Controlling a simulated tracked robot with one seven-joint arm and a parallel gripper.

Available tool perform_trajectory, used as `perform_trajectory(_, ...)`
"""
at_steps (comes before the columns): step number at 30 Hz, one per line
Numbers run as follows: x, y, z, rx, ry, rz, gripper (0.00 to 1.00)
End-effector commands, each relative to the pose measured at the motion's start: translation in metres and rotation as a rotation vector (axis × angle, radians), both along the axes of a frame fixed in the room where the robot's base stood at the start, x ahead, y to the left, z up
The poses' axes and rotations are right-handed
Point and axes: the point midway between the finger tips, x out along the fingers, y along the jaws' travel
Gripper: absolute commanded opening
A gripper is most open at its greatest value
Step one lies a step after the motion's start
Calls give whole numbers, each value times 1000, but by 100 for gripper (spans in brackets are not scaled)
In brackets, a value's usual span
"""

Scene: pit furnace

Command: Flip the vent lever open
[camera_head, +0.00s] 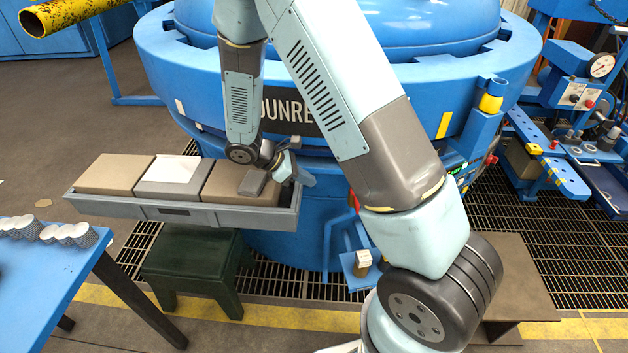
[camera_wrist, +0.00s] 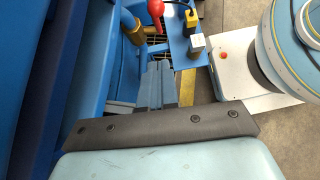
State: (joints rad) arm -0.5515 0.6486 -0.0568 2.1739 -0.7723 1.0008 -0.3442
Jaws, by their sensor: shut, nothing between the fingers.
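A red knob on a short red stem (camera_wrist: 155,9), which looks like the vent lever's handle, shows at the top edge of the wrist view. In the head view, a red part (camera_head: 354,200) shows low on the blue furnace, partly hidden behind my arm. My gripper (camera_head: 308,179) is in front of the furnace, beside the right end of the grey tray and left of the red part. In the wrist view, my gripper's grey fingers (camera_wrist: 157,68) are together and empty. They appear below the red knob, with a gap between them. The lever's pivot is not clear.
A blue bracket (camera_head: 350,268) with a pale block (camera_head: 363,258) stands low by the furnace. A blue table (camera_head: 40,285) is at left, a dark green stool (camera_head: 190,262) under the tray.

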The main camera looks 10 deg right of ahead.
Motion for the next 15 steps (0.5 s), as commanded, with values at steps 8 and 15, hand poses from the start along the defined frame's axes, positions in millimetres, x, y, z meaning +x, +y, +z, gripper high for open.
perform_trajectory(8, -4, -36, -34, -2, 4, -2, 0)
perform_trajectory(15, -6, -67, -57, -1, 1, -1, 0)
